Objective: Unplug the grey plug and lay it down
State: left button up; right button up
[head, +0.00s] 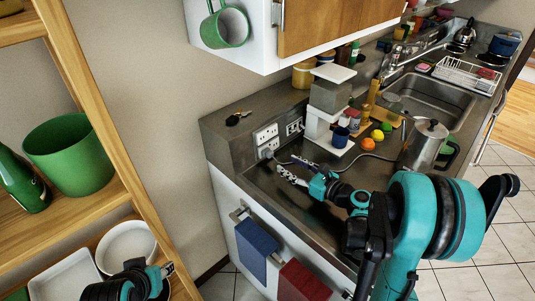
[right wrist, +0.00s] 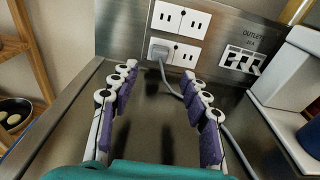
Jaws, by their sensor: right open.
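The grey plug (right wrist: 158,49) sits in the lower left socket of the white wall outlet (right wrist: 182,19), flush against its face. It also shows in the head view (head: 267,152). Its grey cord (right wrist: 170,82) hangs from it and runs down right, passing behind the right finger. My right gripper (right wrist: 160,78) is open and empty, its two purple-padded fingers either side of the plug in the picture but short of it. In the head view my right gripper (head: 291,170) is over the counter in front of the outlet. My left gripper (head: 166,270) is low at the left by the shelf.
A steel counter (head: 305,201) lies below the outlet, with clear room at its left. A white coffee machine (head: 328,122) with a blue cup (head: 340,137) stands to the right. Fruit and a steel kettle (head: 424,143) are farther right.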

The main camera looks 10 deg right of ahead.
aim_at(272, 155)
jog(key=shift+b+x, duration=0.3)
jog(key=shift+x, duration=4.25)
grip_shut()
jog(key=shift+s, duration=0.1)
jog(key=shift+v, duration=2.95)
jog(key=shift+d, duration=0.1)
